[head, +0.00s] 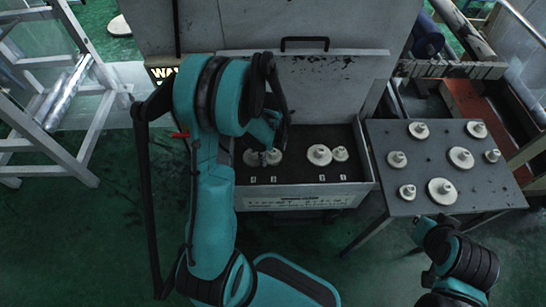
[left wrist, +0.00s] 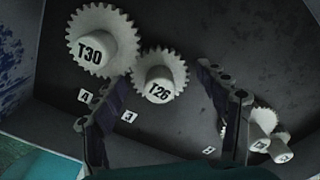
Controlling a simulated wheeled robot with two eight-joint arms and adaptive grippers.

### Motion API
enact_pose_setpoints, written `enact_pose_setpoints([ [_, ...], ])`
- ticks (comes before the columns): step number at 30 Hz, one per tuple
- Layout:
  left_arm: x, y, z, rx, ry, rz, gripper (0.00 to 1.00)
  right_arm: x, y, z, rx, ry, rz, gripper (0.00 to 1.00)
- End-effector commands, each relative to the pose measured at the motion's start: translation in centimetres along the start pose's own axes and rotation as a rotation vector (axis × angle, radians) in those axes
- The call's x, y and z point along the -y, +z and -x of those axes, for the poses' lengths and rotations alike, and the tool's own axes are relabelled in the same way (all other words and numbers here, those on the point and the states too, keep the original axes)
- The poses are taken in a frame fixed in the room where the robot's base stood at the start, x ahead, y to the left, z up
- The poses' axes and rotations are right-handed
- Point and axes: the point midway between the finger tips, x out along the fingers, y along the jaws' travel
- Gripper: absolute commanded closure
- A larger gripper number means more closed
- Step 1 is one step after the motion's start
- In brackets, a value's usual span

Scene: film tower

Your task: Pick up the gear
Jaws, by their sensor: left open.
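In the left wrist view, a large pale gear marked T30 (left wrist: 97,45) and a smaller pale gear marked T26 (left wrist: 160,88) lie side by side on the dark drawer floor. My left gripper (left wrist: 162,78) is open and empty, its fingers pointing down with the T26 gear in the gap between their tips. In the head view, my left gripper (head: 267,150) is low over the left pair of gears in the open drawer (head: 300,197) and partly hides them. My right arm shows at the lower right, but its gripper is out of view.
Two more gears (head: 319,154) stand in the drawer's right half, also seen in the left wrist view (left wrist: 262,118). A grey table (head: 425,180) with several gears stands right of the drawer. The drawer walls close in around my left gripper. A grey ladder frame (head: 90,140) is at left.

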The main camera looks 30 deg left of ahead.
Motion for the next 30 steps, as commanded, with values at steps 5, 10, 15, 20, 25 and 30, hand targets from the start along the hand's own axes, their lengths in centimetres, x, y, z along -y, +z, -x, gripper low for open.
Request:
enact_pose_setpoints([
  [5, 0.0, 0.0, 0.1, 0.0, 0.0, 0.001, 0.29, 0.0, -0.1, 0.1, 0.0, 0.0, 0.0, 1.0],
  [10, 0.0, 0.0, 0.1, 0.0, 0.0, 0.001, 0.74, 0.0, -0.1, 0.1, 0.0, 0.0, 0.0, 1.0],
  [15, 0.0, 0.0, 0.1, 0.0, 0.0, 0.001, 0.81, 0.0, -0.1, 0.1, 0.0, 0.0, 0.0, 1.0],
  [20, 0.0, 0.0, 0.2, 0.0, 0.0, 0.001, 0.81, 0.0, -0.1, 0.1, 0.0, 0.0, 0.0, 1.0],
  [25, 0.0, 0.0, 1.2, 0.0, 0.0, 0.001, 0.81, 0.0, -0.4, 0.5, 0.0, 0.0, 0.0, 1.0],
  [30, 0.0, 0.0, 4.0, 0.0, 0.0, 0.001, 0.81, 0.0, -1.1, 1.6, 0.0, 0.0, 0.0, 1.0],
])
